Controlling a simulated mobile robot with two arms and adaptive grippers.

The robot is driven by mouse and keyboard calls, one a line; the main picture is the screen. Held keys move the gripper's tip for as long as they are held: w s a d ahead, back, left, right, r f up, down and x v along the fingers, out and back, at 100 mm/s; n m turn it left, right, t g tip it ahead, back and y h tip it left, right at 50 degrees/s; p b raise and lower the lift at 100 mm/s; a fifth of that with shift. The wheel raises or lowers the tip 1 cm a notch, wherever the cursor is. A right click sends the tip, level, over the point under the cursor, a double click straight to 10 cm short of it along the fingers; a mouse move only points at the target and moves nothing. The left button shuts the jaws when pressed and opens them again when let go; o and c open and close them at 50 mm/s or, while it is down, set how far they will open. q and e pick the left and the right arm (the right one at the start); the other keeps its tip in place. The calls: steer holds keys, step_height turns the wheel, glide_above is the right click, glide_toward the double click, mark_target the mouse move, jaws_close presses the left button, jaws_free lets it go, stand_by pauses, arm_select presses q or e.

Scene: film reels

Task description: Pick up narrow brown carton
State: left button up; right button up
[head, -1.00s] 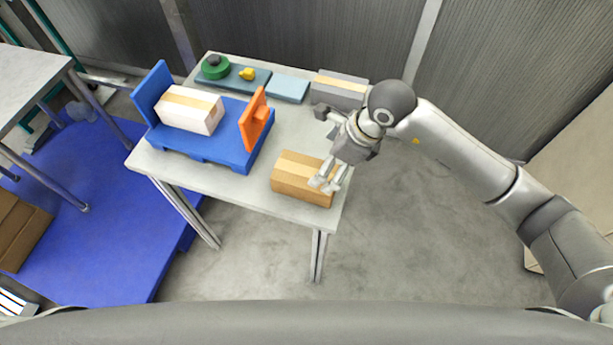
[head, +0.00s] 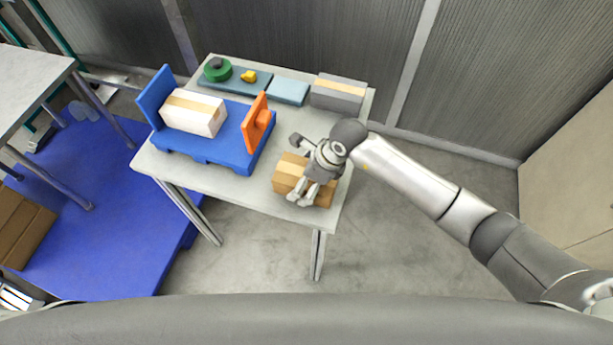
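The narrow brown carton (head: 288,174) lies at the front right corner of the grey table (head: 240,189), with a lighter tape strip along its top. My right gripper (head: 299,200) is over the carton, its fingers pointing down toward the carton's front side and covering part of it. The fingertips show close together, but I cannot tell whether they touch the carton or how far they are apart. My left gripper is not in view.
A blue tray (head: 205,146) holds a white carton (head: 193,112) between a blue end panel and an orange panel (head: 255,123). A grey carton (head: 338,93), a light blue box (head: 288,91) and a green reel (head: 217,70) stand at the back.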

steer(key=c, duration=1.2)
steer(key=shift+c, duration=0.2)
